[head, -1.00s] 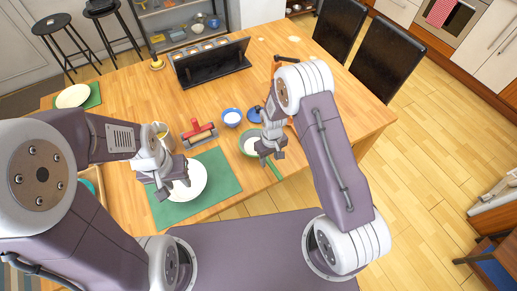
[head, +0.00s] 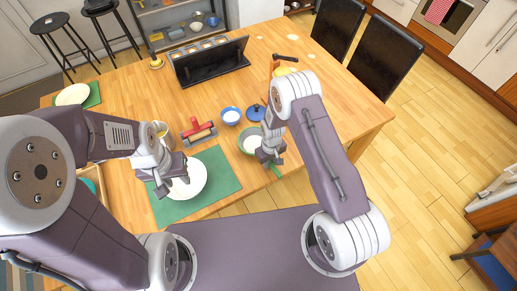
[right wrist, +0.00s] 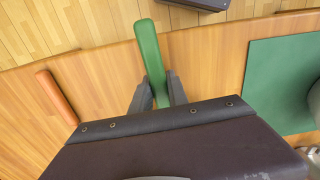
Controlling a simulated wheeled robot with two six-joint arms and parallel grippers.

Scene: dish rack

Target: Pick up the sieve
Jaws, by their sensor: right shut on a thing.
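The sieve (head: 248,144) is a pale round bowl with a green handle, on the table just left of my right gripper (head: 268,160) in the head view. In the right wrist view, the green handle (right wrist: 148,45) runs between the two dark fingers of my right gripper (right wrist: 158,92), which are shut on it. Part of the sieve is hidden behind that gripper in the head view. My left gripper (head: 162,190) is over the white plate (head: 192,180) on a green mat; whether its fingers are open is unclear.
A blue and white bowl (head: 231,116) and a red-handled tool (head: 198,131) stand left of the sieve. A dark blue round thing (head: 256,112) lies behind it. A brown-orange stick (right wrist: 57,97) lies beside the handle. A black rack (head: 210,65) stands at the back.

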